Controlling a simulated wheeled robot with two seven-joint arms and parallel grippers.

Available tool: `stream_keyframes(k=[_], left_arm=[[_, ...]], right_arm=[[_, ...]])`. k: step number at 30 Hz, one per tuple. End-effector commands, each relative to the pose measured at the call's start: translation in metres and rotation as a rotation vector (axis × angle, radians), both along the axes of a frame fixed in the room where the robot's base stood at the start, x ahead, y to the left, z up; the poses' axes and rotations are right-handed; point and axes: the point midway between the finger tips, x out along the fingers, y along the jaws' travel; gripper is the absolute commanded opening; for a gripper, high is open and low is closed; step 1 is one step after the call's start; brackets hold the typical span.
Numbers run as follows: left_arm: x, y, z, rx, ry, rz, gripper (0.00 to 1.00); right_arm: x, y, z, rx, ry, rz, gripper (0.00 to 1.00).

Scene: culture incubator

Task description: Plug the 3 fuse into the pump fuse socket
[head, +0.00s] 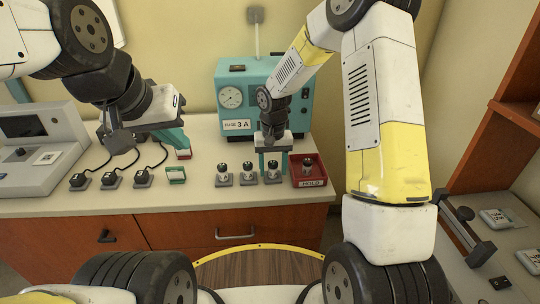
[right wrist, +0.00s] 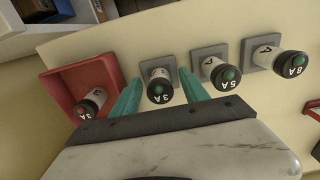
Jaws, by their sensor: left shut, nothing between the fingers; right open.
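A fuse marked 3A with a green dot (right wrist: 160,90) stands in a grey holder, nearest the red tray. My right gripper (head: 273,166) is open, with its teal fingers on either side of this fuse; the right wrist view shows gaps beside it. A second fuse marked 3A, with an orange-red dot (right wrist: 92,103), stands in the red tray (head: 309,183) labelled HOLD. The teal pump box (head: 222,105) has a round gauge and a "FUSE 3 A" label (head: 237,124). I cannot make out its fuse socket. My left gripper (head: 184,150) is shut and empty above the bench, left of the box.
Fuses marked 5A (right wrist: 225,76) and 8A (right wrist: 290,64) stand in grey holders beside the green-dotted fuse. Several black plugs with cables (head: 112,178) and a small teal frame (head: 176,176) lie on the left bench. A grey instrument (head: 38,140) stands far left.

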Motion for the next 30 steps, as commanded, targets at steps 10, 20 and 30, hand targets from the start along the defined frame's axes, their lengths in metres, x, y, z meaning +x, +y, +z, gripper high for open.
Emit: stream_keyframes(k=[10, 20, 30], left_arm=[[0.0, 0.0, 0.0, 0.0, 0.0, 0.0, 0.0], [0.0, 0.0, 0.0, 0.0, 0.0, 0.0, 0.0], [0.0, 0.0, 0.0, 0.0, 0.0, 0.0, 0.0]], right_arm=[[0.0001, 0.0001, 0.0002, 0.0, -0.001, 0.0, 0.53], [0.0001, 0.0001, 0.0002, 0.0, -0.001, 0.001, 0.39], [0.0001, 0.0, 0.0002, 0.0, 0.0, 0.0, 0.0]])
